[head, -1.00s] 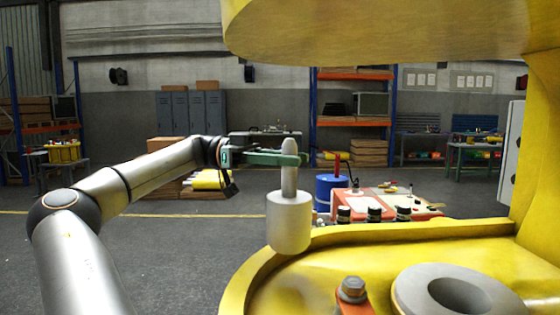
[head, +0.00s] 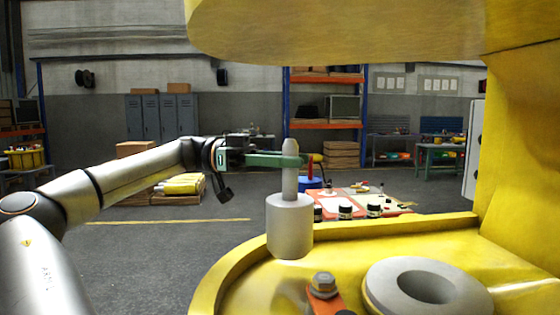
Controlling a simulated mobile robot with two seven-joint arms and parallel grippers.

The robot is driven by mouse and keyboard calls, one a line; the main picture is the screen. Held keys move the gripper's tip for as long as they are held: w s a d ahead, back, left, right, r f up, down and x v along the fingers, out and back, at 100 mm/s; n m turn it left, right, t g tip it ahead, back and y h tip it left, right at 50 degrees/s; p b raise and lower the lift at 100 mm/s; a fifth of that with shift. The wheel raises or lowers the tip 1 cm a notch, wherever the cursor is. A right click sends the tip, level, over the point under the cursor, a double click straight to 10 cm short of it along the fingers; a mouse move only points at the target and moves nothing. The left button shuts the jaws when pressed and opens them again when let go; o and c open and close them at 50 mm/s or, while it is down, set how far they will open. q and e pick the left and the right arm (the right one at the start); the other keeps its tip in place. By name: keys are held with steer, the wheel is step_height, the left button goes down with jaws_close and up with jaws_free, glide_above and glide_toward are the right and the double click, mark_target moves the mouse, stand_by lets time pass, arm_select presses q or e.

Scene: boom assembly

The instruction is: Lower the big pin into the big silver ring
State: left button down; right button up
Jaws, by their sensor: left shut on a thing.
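The big pin (head: 289,226) is a grey metal piece with a wide cylinder below and a thin stem above. My left gripper (head: 290,160), with green fingers, is shut on the thin stem. The pin hangs upright, its lower end in front of the yellow boom's rim in the picture. The big silver ring (head: 386,287) lies on the yellow boom (head: 240,274) at lower right, with a dark round hole. The pin is to the left of the ring and apart from it. My right gripper is not in view.
A bolt on an orange bracket (head: 323,287) stands on the boom left of the ring. A thick yellow upper plate (head: 340,30) overhangs the scene, joined to a yellow wall at right. A red-and-white table (head: 350,203) with black-capped jars stands behind. Open floor lies at left.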

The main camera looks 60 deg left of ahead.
arm_select(q)
steer(key=shift+p+x, duration=2.45)
steer(key=shift+x, duration=9.45)
step_height(320, 180, down, 12)
steer(key=b, duration=0.4)
steer(key=shift+s, duration=0.1)
